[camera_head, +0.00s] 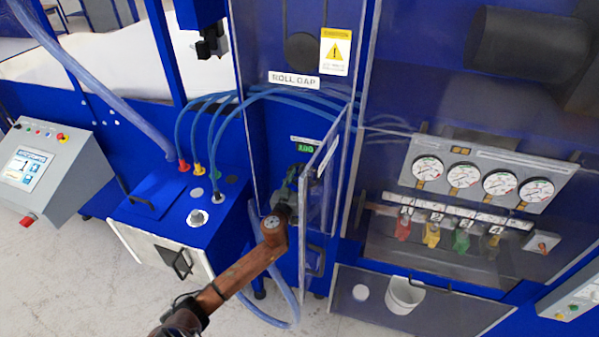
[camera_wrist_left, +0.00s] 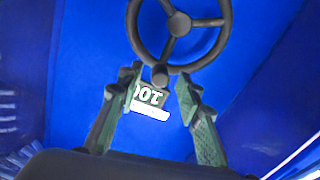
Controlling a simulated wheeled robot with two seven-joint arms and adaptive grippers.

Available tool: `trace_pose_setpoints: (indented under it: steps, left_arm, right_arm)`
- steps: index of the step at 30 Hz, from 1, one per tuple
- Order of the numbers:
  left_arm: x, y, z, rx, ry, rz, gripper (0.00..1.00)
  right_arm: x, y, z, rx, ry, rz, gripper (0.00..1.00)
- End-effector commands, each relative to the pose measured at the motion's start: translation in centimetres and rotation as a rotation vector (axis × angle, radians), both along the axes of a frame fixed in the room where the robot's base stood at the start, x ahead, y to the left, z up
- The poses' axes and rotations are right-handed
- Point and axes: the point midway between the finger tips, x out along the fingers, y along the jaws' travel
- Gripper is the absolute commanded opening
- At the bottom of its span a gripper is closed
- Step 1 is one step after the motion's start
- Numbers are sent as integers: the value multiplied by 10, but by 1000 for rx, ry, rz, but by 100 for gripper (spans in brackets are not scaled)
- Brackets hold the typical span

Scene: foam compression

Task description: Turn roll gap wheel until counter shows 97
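The roll gap wheel (camera_wrist_left: 178,25) is a dark grey spoked wheel in the upper middle of the left wrist view. The counter (camera_wrist_left: 150,97) shows upside down there and seems to read 100. My left gripper (camera_head: 293,178) is inside the blue bay. In the wrist view my left gripper (camera_wrist_left: 159,76) is open, its green-grey fingers apart below the wheel's near rim. I cannot tell whether they touch the rim. My right gripper is not in view.
A clear door (camera_head: 322,195) stands open just right of my left gripper. Blue hoses (camera_head: 220,115) run across the bay's left side. A gauge panel (camera_head: 480,180) is on the right. A control console (camera_head: 45,170) stands far left.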

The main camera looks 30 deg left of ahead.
Motion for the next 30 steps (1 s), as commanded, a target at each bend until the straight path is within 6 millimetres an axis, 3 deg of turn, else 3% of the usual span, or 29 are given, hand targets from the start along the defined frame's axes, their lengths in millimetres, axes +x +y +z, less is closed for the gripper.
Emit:
trace_pose_setpoints:
  steps: [11, 25, 30]
  left_arm:
    - [7, 2, 0, 0, 1, -1, 33]
    - [7, 2, 0, 0, 1, 0, 1]
    - [7, 2, 0, 0, 1, 0, 0]
  right_arm:
    - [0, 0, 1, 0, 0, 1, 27]
    - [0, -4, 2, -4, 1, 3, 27]
    - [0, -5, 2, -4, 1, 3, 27]
